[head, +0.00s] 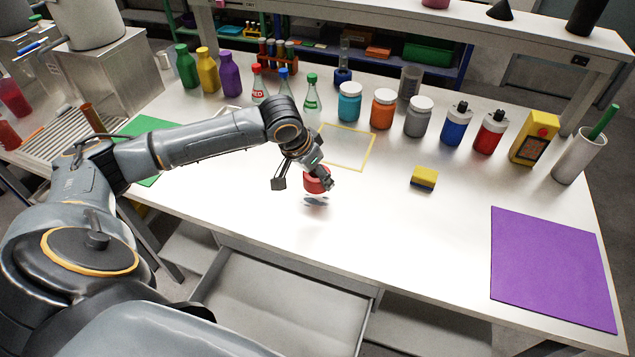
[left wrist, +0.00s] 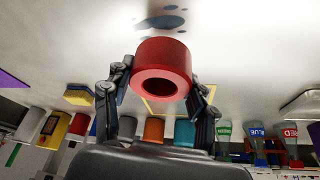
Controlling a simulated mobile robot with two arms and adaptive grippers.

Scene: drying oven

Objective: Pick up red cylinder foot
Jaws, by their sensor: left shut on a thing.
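The red cylinder foot (head: 317,180) is a short red ring with a round hole, seen near the middle of the white table in the head view. My left gripper (head: 322,172) is shut on it. In the left wrist view the red cylinder foot (left wrist: 163,68) sits between the two dark fingers of the left gripper (left wrist: 160,95), its hole facing the camera. My right gripper is not in view.
A yellow square outline (head: 347,147) lies on the table behind the gripper. A yellow sponge (head: 424,177) is to the right, and a purple mat (head: 551,266) farther right. Jars and bottles, such as an orange jar (head: 383,109), line the back. An open drawer (head: 283,303) is below the front edge.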

